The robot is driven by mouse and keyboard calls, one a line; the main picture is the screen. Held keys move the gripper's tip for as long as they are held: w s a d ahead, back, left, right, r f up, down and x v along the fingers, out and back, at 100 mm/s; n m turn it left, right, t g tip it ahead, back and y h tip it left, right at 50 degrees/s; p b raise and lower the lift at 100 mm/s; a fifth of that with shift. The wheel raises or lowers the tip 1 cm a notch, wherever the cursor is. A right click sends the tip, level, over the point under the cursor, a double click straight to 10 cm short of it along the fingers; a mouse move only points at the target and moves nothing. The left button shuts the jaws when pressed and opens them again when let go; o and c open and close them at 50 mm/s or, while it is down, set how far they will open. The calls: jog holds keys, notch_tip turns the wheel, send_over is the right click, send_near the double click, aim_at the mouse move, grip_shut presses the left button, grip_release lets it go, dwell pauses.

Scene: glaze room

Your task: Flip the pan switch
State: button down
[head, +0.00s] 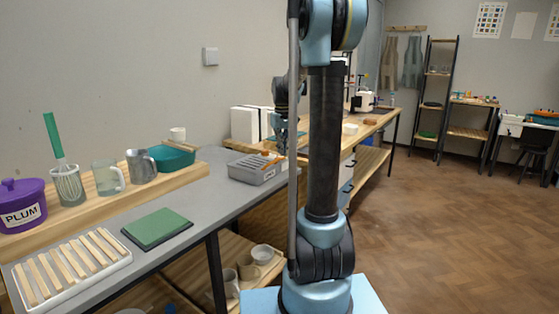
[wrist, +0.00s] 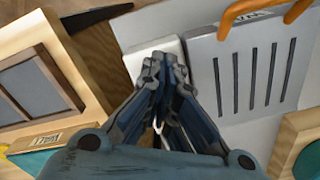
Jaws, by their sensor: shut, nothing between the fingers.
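My gripper (wrist: 165,75) points down in the wrist view, its fingertips together and empty. The fingertips overlap a small pale block (wrist: 137,65) in that view; I cannot tell whether they touch it. The block may be the pan switch, but no marking shows on it. Right of it is a grey slotted panel (wrist: 234,82) with an orange handle (wrist: 265,12) and dark lettering I cannot read fully.
A wooden frame with grey panes (wrist: 38,92) lies left in the wrist view. A round-cornered wooden piece (wrist: 292,150) is at lower right. In the head view the bench holds a green pad (head: 157,228), a slatted white tray (head: 70,262) and a purple PLUM pot (head: 22,204).

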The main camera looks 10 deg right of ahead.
jog(key=shift+f, duration=0.95)
dwell(0.6)
jog(key=shift+r, duration=3.5)
jog(key=s+f+m+t, duration=0.1)
jog(key=s+f, duration=0.2)
jog(key=s, duration=0.6)
jog(key=s+f, duration=0.4)
jog(key=s, duration=0.6)
jog(key=s+f+m+t, duration=0.1)
jog(key=s+f, duration=0.2)
jog(key=s, duration=0.6)
jog(key=s+f, duration=0.7)
jog(key=f, duration=0.1)
jog(key=shift+s+a+f+m, duration=0.2)
jog(key=shift+s+a+m, duration=0.2)
